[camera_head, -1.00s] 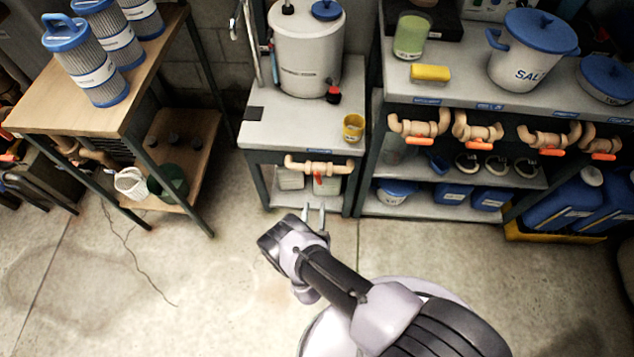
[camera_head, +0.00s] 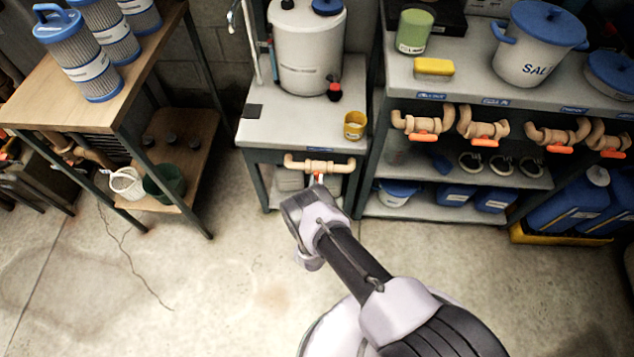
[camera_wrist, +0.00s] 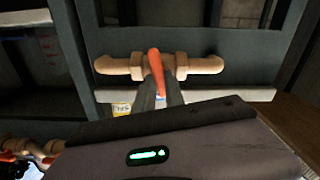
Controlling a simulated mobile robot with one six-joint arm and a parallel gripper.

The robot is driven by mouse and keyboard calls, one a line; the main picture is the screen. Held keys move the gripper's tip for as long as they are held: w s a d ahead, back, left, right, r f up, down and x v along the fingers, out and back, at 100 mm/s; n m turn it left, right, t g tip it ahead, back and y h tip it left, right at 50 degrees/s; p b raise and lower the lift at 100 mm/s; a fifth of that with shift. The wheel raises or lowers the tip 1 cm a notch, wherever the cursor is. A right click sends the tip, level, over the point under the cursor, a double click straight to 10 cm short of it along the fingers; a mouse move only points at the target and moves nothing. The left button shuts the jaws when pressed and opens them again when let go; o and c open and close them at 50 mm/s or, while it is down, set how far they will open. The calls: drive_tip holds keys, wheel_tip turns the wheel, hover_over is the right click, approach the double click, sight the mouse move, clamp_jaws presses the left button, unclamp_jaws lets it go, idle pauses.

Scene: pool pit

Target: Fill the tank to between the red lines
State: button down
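My gripper (camera_head: 317,185) is in front of the centre bench's beige pipe valve (camera_head: 320,167). In the wrist view, my gripper's fingers (camera_wrist: 161,92) stand apart, with a narrow gap between them. The valve's orange lever (camera_wrist: 156,66) rises from this gap in that view; I cannot tell whether the fingers touch it. A large white cylindrical tank (camera_head: 306,50) stands on the bench above; I see no red lines on it. A clear container (camera_head: 393,150) sits on the right bench's lower shelf. The wrist view shows a container with faint red marks (camera_wrist: 48,45) at upper left.
A yellow cup (camera_head: 354,125) stands near the bench's front right corner. Several orange-handled valves (camera_head: 485,129) line the right bench, which holds a green jar (camera_head: 413,31) and a salt pot (camera_head: 538,48). A wooden table (camera_head: 122,88) stands left. Floor in front is open.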

drive_tip(key=m+p, duration=0.2)
drive_tip(key=shift+d+m+p, duration=0.1)
drive_tip(key=shift+m+p, duration=0.25)
drive_tip(key=shift+m, duration=0.05)
drive_tip(key=c, duration=1.4)
unclamp_jaws()
drive_tip(key=shift+s, duration=0.15)
drive_tip(key=s, duration=1.7)
drive_tip(key=shift+a, duration=0.3)
drive_tip(key=shift+s, duration=0.1)
